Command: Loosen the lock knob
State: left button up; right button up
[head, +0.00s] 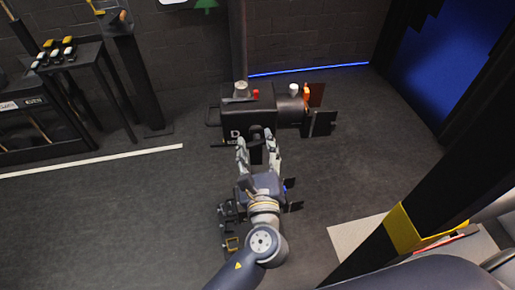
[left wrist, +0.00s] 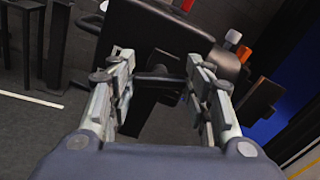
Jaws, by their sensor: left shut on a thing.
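A black stage light (head: 262,118) with the letter D on its side stands ahead in the head view; its dark body also fills the upper middle of the left wrist view (left wrist: 145,35). A dark knob with a bar-like top, which I take as the lock knob (head: 256,131), is at the light's near side. It also shows between my fingers in the left wrist view (left wrist: 157,80). My left gripper (head: 257,143) reaches it from the near side, with one grey finger on each side, and is shut on it. The exact finger contact is hard to see. My right gripper is out of view.
Small white, red and orange parts and dark flaps (head: 318,122) are on the light. A black rack (head: 75,75) stands left. A dark post with a yellow band (head: 405,228) rises at the right. The grey floor around the light is largely clear.

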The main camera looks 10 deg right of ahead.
pick_arm(q)
jog(key=shift+n+b, duration=0.6)
jog(key=shift+n, duration=0.8)
jog(key=shift+a, duration=0.1)
jog(key=o, duration=1.1)
jog(key=shift+s+f, duration=0.1)
jog(key=shift+s, duration=0.45)
jog(key=s, duration=0.3)
jog(key=s+a, duration=0.1)
jog(key=s, duration=0.6)
jog(key=shift+s+a, duration=0.35)
jog(key=shift+s, duration=0.05)
